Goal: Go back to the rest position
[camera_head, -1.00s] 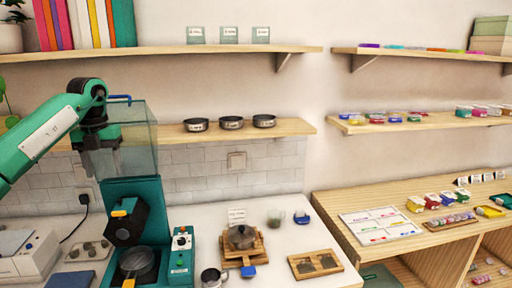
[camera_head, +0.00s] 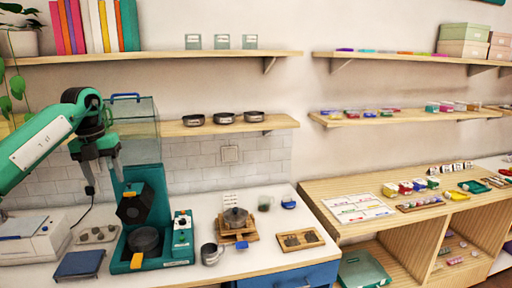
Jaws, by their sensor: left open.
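My left gripper (camera_head: 100,172) hangs at the left with its fingers pointing down, apart and with nothing between them. It is in front of the tiled wall, just left of the teal machine (camera_head: 145,215) with the clear hopper (camera_head: 137,117). My left arm comes in from the left edge, green and white. My right gripper is not in this view.
The white counter (camera_head: 205,262) holds a metal cup (camera_head: 210,254), a pot on a wooden stand (camera_head: 236,218) and a wooden tray (camera_head: 300,240). A wall shelf (camera_head: 190,129) with black bowls is behind. A wooden bench (camera_head: 330,192) with bead boards stands at the right.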

